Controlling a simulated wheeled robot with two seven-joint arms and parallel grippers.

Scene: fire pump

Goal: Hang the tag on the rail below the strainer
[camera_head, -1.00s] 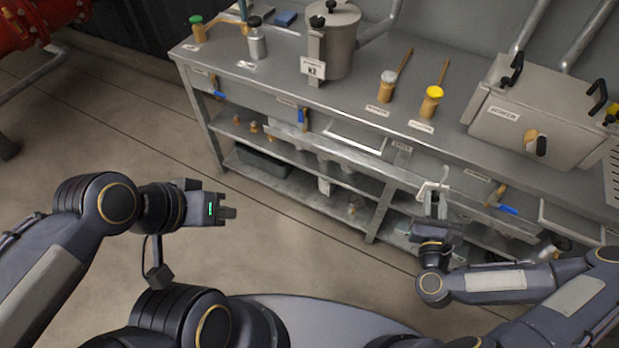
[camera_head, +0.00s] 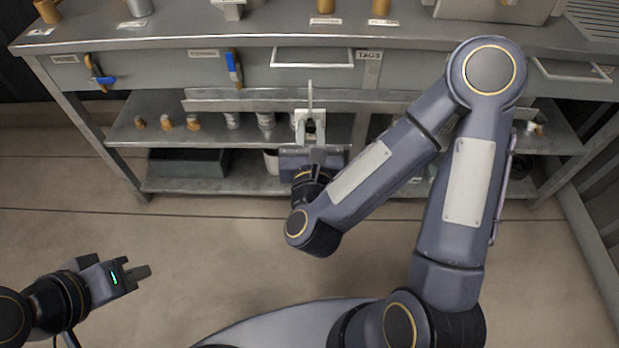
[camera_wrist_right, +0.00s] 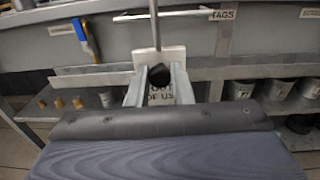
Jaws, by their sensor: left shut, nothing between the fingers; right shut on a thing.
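My right gripper (camera_head: 309,128) is shut on a white tag (camera_head: 309,115) with a thin upright rod or hook above it. In the right wrist view the tag (camera_wrist_right: 172,55) sits between the fingers, its lettering, seemingly "OUT OF USE", partly covered. A grey rail (camera_head: 240,104) runs along the bench front under the drawers; the rail also shows in the right wrist view (camera_wrist_right: 255,72). The tag is in front of the rail; I cannot tell if they touch. My left gripper (camera_head: 143,272) is shut and empty over the floor. I cannot identify the strainer for certain.
Brass fittings (camera_head: 166,122) and a dark bin (camera_head: 188,162) are on the lower shelves. The floor in front is clear.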

